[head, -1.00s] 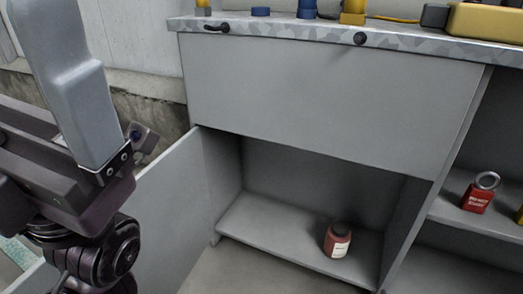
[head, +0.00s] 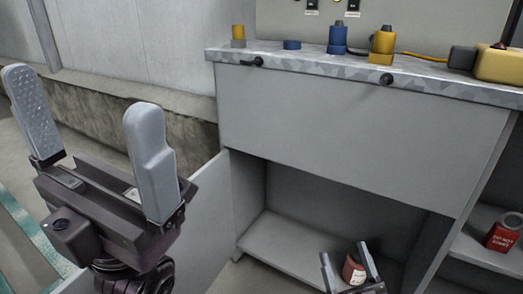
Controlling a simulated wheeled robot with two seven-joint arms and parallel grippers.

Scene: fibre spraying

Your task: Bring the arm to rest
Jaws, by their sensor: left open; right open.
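My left gripper (head: 88,130) is raised at the left of the head view, its two grey fingers spread wide apart with nothing between them.
The cabinet door (head: 208,225) stands open beside my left gripper. The speckled worktop (head: 310,60) carries blue and yellow fittings and a yellow box (head: 498,65). Wall and floor are clear at left.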

